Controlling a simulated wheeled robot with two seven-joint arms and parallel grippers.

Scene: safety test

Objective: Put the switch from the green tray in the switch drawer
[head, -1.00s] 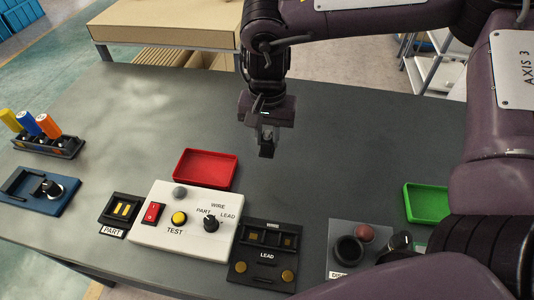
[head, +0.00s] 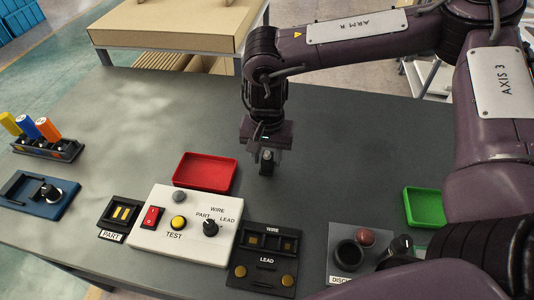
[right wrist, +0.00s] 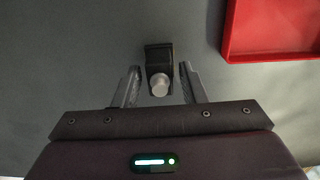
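The green tray (head: 424,206) at the right of the table looks empty in the part that shows. A small black block with a grey round knob, which looks like the switch (right wrist: 159,84), is between and just beyond the fingers of my right gripper (head: 266,157) in the right wrist view. Slim gaps show on both sides of it, so the fingers look open around it. In the head view it is a small dark shape beneath the gripper, right of the red tray; whether it rests on the table is hard to tell. No switch drawer is recognisable. My left gripper is not in view.
A red tray (head: 205,156) lies left of the right gripper. In front are a white test panel (head: 150,237), a black LEAD fixture (head: 266,275) and a grey panel (head: 343,262). A blue fixture (head: 20,198) is at left. The middle and back of the table (head: 340,150) are clear.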

